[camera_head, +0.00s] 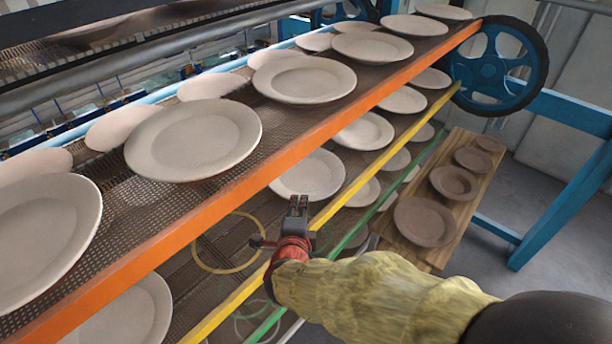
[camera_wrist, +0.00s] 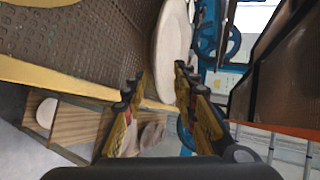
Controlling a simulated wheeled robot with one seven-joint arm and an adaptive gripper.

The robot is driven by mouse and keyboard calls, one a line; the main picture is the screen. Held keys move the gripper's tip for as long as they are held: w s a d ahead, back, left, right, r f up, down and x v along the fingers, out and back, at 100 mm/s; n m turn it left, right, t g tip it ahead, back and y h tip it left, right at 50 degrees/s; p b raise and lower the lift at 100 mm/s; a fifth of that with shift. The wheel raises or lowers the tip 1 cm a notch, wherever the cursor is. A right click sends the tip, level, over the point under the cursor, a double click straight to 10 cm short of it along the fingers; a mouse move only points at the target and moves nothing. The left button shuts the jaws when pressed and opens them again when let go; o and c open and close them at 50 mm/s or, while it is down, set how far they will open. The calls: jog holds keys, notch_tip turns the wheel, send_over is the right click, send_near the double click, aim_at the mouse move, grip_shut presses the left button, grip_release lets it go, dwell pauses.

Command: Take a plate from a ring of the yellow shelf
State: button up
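A pale round plate (camera_head: 309,174) lies on the yellow-edged middle shelf (camera_head: 245,291), just beyond my gripper (camera_head: 298,203) in the head view. An empty yellow ring (camera_head: 207,268) lies on that shelf to the left of my gripper. Any ring under the plate is hidden. In the wrist view, my gripper (camera_wrist: 160,75) is open with its fingers apart. The near rim of the plate (camera_wrist: 172,35) shows between the fingers, one above and one below the shelf plane cannot be told. I cannot tell whether they touch it.
The orange-edged upper shelf (camera_head: 215,208) with several plates overhangs the yellow shelf close to my gripper. A green-edged shelf (camera_head: 345,240) is below. A wooden board (camera_head: 462,210) with several brown plates and a blue wheel (camera_head: 489,67) stand at the right.

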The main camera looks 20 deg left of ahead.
jog(key=x, duration=0.3)
jog(key=b+x, duration=0.1)
jog(key=x, duration=0.2)
jog(key=shift+s+d+f, duration=0.15)
jog(key=shift+f, duration=0.15)
jog(key=shift+c, duration=1.2)
jog(key=c, duration=0.4)
grip_shut()
jog(key=shift+r, duration=0.15)
